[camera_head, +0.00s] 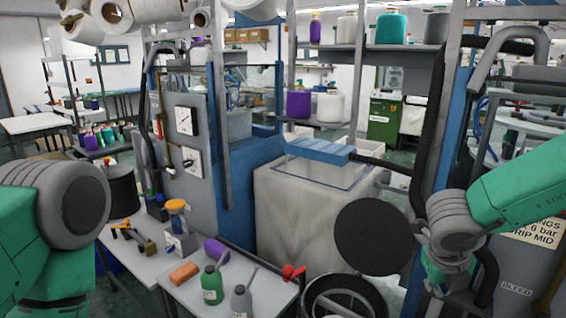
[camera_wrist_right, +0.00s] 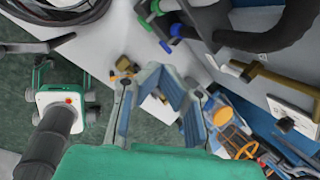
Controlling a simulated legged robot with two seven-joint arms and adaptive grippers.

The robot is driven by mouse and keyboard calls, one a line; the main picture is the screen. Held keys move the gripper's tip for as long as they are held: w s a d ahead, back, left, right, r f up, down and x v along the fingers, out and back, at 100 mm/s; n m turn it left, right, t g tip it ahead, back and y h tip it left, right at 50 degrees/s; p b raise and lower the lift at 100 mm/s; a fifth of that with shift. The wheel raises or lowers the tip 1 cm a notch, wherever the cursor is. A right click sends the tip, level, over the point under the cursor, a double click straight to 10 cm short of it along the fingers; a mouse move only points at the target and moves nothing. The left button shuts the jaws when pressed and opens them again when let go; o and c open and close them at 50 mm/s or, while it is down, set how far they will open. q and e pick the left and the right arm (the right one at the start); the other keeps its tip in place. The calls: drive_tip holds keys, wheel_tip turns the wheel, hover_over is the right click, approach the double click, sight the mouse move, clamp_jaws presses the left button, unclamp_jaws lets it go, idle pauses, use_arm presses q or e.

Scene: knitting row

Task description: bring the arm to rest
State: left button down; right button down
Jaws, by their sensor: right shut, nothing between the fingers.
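My right arm (camera_head: 515,190) comes in from the right edge in the head view, green with a grey joint. My right gripper (camera_head: 442,284) hangs low at its end, beside a dark round disc, partly hidden by the wrist. In the right wrist view the gripper (camera_wrist_right: 163,88) is shut with nothing held, its grey-green fingers pointing away over the floor and a white surface. My left arm (camera_head: 60,205) fills the left edge of the head view; its gripper is out of view.
A dark disc (camera_head: 375,237) and black hoses stand close to the right gripper. A white table (camera_head: 180,291) holds a green bottle (camera_head: 211,285), a grey bottle (camera_head: 241,301), an orange block (camera_head: 184,273) and a red-handled item (camera_head: 293,273). A large pale bin (camera_head: 305,225) stands behind.

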drive_tip(key=s+f+n+b, duration=0.4)
drive_tip(key=s+f+n, duration=0.2)
drive_tip(key=f+n, duration=0.3)
drive_tip(key=s+a+f+n+y+b, duration=0.1)
drive_tip(key=s+f+n+b, duration=0.3)
drive_tip(key=s+f+n, duration=0.3)
drive_tip(key=s+a+f+n+b, duration=0.1)
drive_tip(key=s+f+n+b, duration=0.3)
drive_tip(key=f+n, duration=0.8)
drive_tip(key=shift+s+f+y, duration=0.15)
drive_tip(key=shift+s+f, duration=0.3)
drive_tip(key=shift+f, duration=0.5)
drive_tip(key=shift+s+f+y, duration=0.1)
drive_tip(key=shift+s+f, duration=0.3)
drive_tip(key=shift+f, duration=0.55)
drive_tip(key=shift+s+f+y, duration=0.15)
drive_tip(key=shift+s+f, duration=0.3)
drive_tip(key=shift+f, duration=0.5)
drive_tip(key=s+f+n+g+y+b, duration=0.1)
drive_tip(key=s+f+n, duration=0.3)
drive_tip(key=s+n, duration=0.4)
drive_tip(key=s+g+b, duration=0.1)
drive_tip(key=s, duration=0.2)
drive_tip(key=shift+a+f+n+y+b, duration=0.2)
drive_tip(key=shift+f+n+y+b, duration=0.1)
drive_tip(key=shift+f+b, duration=0.05)
drive_tip(key=shift+w+a, duration=0.2)
drive_tip(key=shift+a, duration=0.1)
drive_tip(key=shift+d, duration=0.2)
